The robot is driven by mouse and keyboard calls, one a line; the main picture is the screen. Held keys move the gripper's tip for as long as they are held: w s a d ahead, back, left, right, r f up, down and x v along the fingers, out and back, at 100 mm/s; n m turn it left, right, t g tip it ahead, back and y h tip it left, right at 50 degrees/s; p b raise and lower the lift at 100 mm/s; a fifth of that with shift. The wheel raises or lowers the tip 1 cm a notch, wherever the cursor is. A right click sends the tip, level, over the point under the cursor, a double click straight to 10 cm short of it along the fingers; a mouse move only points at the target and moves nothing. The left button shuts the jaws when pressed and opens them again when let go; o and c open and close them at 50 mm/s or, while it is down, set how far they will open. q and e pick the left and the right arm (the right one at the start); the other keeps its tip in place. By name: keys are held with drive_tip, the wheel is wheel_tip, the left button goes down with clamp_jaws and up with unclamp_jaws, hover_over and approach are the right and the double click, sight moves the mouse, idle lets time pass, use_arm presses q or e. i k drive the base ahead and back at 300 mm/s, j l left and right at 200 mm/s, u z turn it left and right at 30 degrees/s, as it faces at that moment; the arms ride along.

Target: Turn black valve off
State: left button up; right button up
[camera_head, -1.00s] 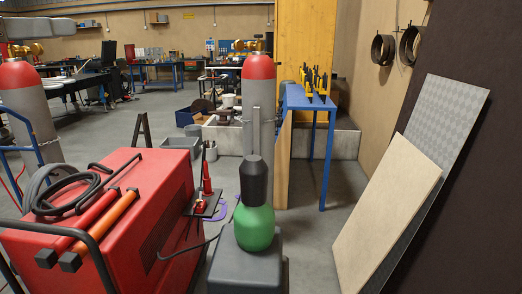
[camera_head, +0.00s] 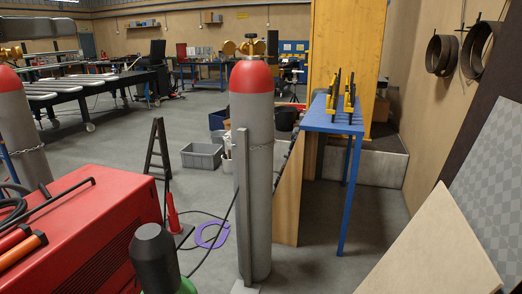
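A grey gas cylinder (camera_head: 258,170) with a red top (camera_head: 251,80) stands upright in the middle of the camera_head view. A brass valve body (camera_head: 245,47) sits on its top. A narrow black part (camera_head: 272,43) shows at the right of the brass, seen edge-on; its turn position cannot be told. My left gripper (camera_head: 40,28) is a grey shape at the upper left edge, well apart from the middle cylinder. Its fingers cannot be made out. My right gripper is not in view.
A second red-topped cylinder (camera_head: 28,130) stands at left. A red machine (camera_head: 95,225) and a black-capped green bottle (camera_head: 155,258) are in front. A blue table (camera_head: 332,122) is right of the middle cylinder; a pale board (camera_head: 435,250) leans at right. Cables lie on the floor.

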sight(250, 36)
drive_tip(key=i+l+u, duration=0.35)
drive_tip(key=i+l, duration=0.8)
drive_tip(key=i, duration=0.3)
drive_tip(key=i+l+u, duration=0.35)
drive_tip(key=i+l, duration=1)
drive_tip(key=l, duration=0.2)
